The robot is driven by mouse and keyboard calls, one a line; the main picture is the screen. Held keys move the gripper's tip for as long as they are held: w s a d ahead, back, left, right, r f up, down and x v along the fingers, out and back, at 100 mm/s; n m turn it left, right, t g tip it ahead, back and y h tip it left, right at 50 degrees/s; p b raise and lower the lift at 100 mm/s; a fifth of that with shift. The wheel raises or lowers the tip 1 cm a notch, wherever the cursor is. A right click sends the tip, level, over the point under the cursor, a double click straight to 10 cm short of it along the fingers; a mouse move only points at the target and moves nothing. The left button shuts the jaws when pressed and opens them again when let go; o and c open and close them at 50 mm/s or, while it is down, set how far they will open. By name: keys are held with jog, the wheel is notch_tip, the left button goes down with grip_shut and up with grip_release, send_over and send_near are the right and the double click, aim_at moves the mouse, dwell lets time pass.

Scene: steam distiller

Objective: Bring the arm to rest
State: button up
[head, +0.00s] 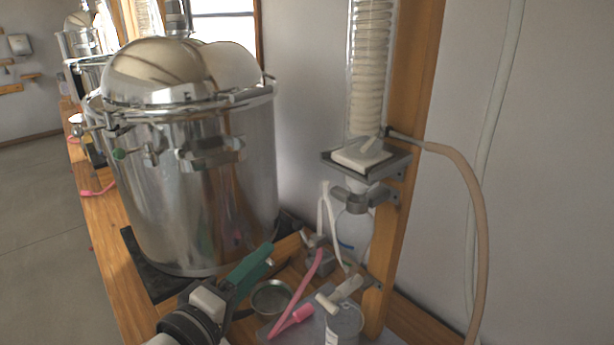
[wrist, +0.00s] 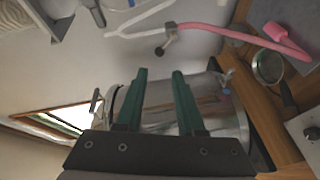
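My gripper (head: 262,256) has green fingers and reaches up from the bottom of the head view, in front of the steel distiller pot (head: 205,190) and left of the small metal bowl (head: 270,297). In the wrist view my gripper (wrist: 159,75) shows both fingers apart with nothing between them. The steel pot (wrist: 160,102) shows behind and between the fingers there. The pot's domed lid (head: 155,70) is on. Part of my arm hides some of the bench.
A wooden post (head: 408,130) carries a glass coil condenser (head: 370,70); a beige hose (head: 470,200) hangs right.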

jog(key=s+d+f+m+g+h, duration=0.1)
jog(key=s+d+f+m+g, duration=0.2)
jog(key=d, duration=0.4)
jog(key=s+d+f+m+g+h, duration=0.1)
jog(key=s+d+m+g, duration=0.1)
jog(key=d+g, duration=0.35)
jog(key=s+d+f+m+g+h, duration=0.1)
jog(key=s+d+f+m+g, duration=0.15)
jog(key=d, duration=0.65)
jog(key=s+f+m+g+y, duration=0.5)
jog(key=s+m+g+y, duration=0.1)
jog(key=s, duration=0.7)
jog(key=s+a+m+y, duration=0.1)
jog(key=a+m+y, duration=0.1)
jog(key=a+y, duration=0.1)
jog(key=s+a+f+m+t+y, duration=0.1)
jog(key=y, duration=0.1)
jog(key=shift+s+a, duration=0.3)
jog(key=shift+a, duration=0.1)
